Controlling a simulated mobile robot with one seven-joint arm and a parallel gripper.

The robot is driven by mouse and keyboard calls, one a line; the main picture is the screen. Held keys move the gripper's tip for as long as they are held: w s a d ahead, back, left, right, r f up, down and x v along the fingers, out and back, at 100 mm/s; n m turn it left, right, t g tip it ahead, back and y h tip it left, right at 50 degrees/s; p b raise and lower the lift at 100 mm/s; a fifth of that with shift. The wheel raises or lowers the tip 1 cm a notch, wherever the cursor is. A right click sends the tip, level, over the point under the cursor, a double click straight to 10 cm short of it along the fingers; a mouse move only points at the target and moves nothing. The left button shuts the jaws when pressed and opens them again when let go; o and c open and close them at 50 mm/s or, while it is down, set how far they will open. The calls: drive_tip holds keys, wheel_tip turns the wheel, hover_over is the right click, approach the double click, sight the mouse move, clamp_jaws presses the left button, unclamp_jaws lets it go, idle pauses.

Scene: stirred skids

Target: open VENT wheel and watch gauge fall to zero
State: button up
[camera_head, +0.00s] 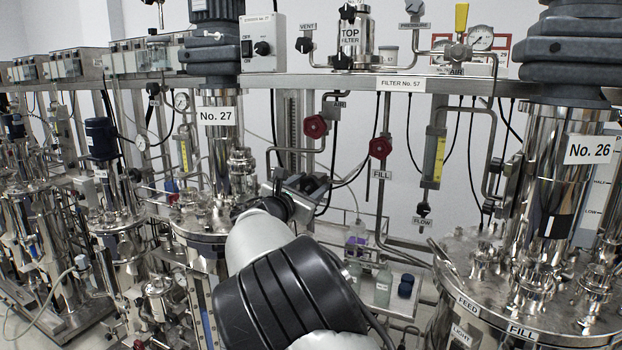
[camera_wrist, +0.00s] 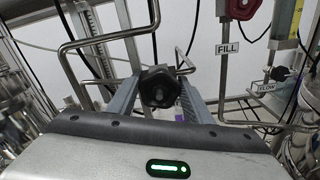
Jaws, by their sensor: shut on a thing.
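My gripper (camera_head: 308,190) is shut on a black hand wheel (camera_wrist: 160,88). In the wrist view, the two grey fingers (camera_wrist: 160,95) lie on either side of it, and its lobed face points at the camera. No label on this wheel is readable, and the gripper hides it in the head view. A VENT label (camera_head: 307,26) stands at the top with a black knob (camera_head: 304,45) below it, well above my gripper. A round gauge (camera_head: 480,38) is at the upper right near an AIR label; its needle is too small to read. Another gauge (camera_head: 181,102) is at left.
Two red wheels hang near my gripper, one (camera_head: 316,126) above it and one (camera_head: 380,148) by the FILL label. Steel vessels No. 27 (camera_head: 220,150) and No. 26 (camera_head: 550,190) stand left and right. Bent pipes (camera_wrist: 110,40) crowd the fingers.

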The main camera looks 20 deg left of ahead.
drive_tip(key=shift+n+p, duration=0.35)
drive_tip(key=shift+n, duration=0.15)
drive_tip(key=o, duration=1)
drive_tip(key=shift+s, duration=0.1)
drive_tip(key=s, duration=0.5)
drive_tip(key=s+a+b, duration=0.1)
drive_tip(key=s, duration=0.5)
drive_tip(key=s+b, duration=0.1)
drive_tip(key=s, duration=0.5)
drive_tip(key=shift+s+a, duration=0.1)
drive_tip(key=shift+a, duration=0.15)
drive_tip(key=shift+s+f, duration=0.1)
